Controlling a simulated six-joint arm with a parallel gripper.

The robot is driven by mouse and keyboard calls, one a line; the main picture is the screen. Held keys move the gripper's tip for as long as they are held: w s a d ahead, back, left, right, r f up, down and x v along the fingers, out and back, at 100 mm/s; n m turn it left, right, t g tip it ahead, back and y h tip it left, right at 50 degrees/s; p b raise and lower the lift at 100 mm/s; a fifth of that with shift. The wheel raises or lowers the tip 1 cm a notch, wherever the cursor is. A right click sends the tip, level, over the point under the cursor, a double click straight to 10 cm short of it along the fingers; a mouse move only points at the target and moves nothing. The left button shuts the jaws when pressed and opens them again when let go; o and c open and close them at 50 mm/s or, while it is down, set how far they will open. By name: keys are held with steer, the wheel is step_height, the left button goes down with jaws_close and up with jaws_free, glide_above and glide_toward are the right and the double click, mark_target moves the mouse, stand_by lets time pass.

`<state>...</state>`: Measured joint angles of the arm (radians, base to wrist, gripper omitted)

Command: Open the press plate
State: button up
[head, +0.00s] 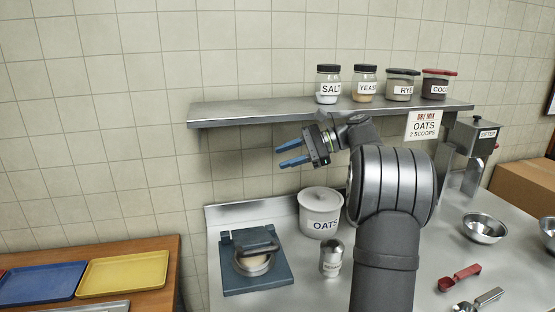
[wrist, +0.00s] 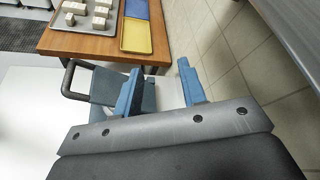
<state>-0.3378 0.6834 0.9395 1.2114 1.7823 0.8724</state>
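The press (head: 233,281) stands on the steel counter at left, a blue-grey square body with a dark arched handle (head: 262,247) over a pale round part. The plate looks lowered, though its hinge is unclear. In the wrist view the press (wrist: 108,88) lies beyond and left of the fingers, its dark handle loop (wrist: 68,78) at far left; the left finger hides part of it. My gripper (head: 281,157) is in the air above and right of the press, below the shelf, pointing left. Its blue fingers, also in the wrist view (wrist: 160,68), are apart with nothing between them.
An oats crock (head: 318,224) and a small metal shaker (head: 332,257) stand right of the press. The wall shelf (head: 250,113) with jars is above my gripper. A wooden table (head: 150,266) with blue and yellow trays is at left.

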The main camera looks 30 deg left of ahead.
stand_by(0.3)
steer(key=x, duration=1.2)
steer(key=shift+s+d+f, duration=0.15)
steer(key=shift+s+d, duration=0.05)
steer(key=shift+s, duration=0.05)
steer(key=shift+w, duration=0.1)
